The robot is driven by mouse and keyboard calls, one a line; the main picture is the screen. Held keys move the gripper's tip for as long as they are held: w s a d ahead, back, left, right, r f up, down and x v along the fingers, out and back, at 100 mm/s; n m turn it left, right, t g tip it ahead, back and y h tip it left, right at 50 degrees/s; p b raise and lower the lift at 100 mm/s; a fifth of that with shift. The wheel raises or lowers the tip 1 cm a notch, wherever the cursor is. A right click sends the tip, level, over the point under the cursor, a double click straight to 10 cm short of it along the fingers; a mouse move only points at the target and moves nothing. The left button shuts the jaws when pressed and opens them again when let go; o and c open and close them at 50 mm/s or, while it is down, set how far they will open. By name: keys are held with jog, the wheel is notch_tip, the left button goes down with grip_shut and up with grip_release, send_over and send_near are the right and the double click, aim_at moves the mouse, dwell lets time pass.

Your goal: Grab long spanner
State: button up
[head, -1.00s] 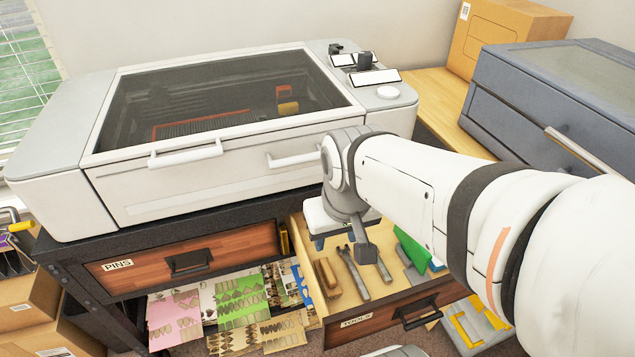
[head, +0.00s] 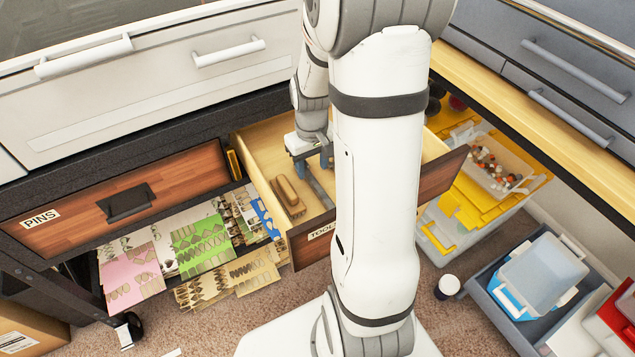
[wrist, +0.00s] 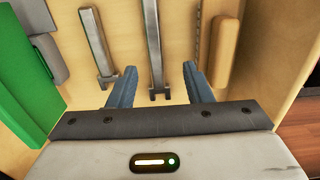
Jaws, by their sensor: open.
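The long spanner (wrist: 153,45) is a grey metal bar lying on the floor of the open wooden TOOLS drawer (head: 300,248). Its forked end lies between my fingertips in the wrist view, and its other end runs out of the top of that picture. My gripper (wrist: 160,85) is open, with one blue finger on each side of the spanner. I cannot tell whether either finger touches it. A shorter grey spanner (wrist: 97,45) lies left of the left finger. In the head view my gripper (head: 313,160) is down in the drawer, and my arm hides much of it.
A wooden-handled brush (wrist: 226,52) lies right of the right finger. A green object (wrist: 28,95) and a grey piece (wrist: 45,58) lie at the left. The PINS drawer (head: 110,205) is shut. A yellow-and-clear box (head: 480,190) stands right of the TOOLS drawer.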

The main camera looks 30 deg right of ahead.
aim_at(316, 184)
jog(key=f, duration=0.2)
jog(key=f+b, duration=0.1)
jog(key=f, duration=0.3)
jog(key=shift+s+d, duration=0.15)
jog(key=shift+d, duration=0.2)
jog(key=shift+c, duration=0.3)
grip_shut()
